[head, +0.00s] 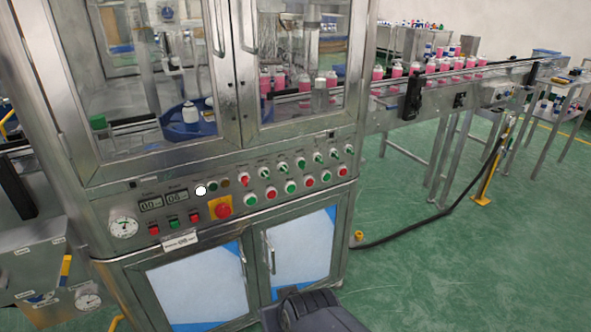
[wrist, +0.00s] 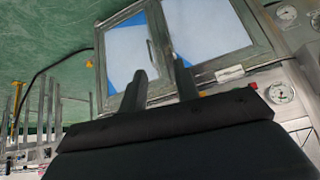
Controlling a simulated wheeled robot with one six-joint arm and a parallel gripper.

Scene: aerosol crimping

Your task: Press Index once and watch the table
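The control panel (head: 235,205) of a steel machine carries several red and green buttons and small switches. Their labels are too small to read, so I cannot tell which button is Index. A blue round table (head: 172,131) shows behind the glass doors, with a white-capped can (head: 190,113) on it. My gripper's two dark fingers (wrist: 160,72) stand apart with nothing between them, in front of the lower cabinet doors in the wrist view. In the head view only a dark part of my arm shows at the bottom edge, below the panel.
A red mushroom button (head: 222,210) sits on a yellow plate beside two small displays (head: 164,200). A white lamp (head: 201,190) is bright. Pink bottles (head: 432,66) stand on a conveyor (head: 465,80) at right.

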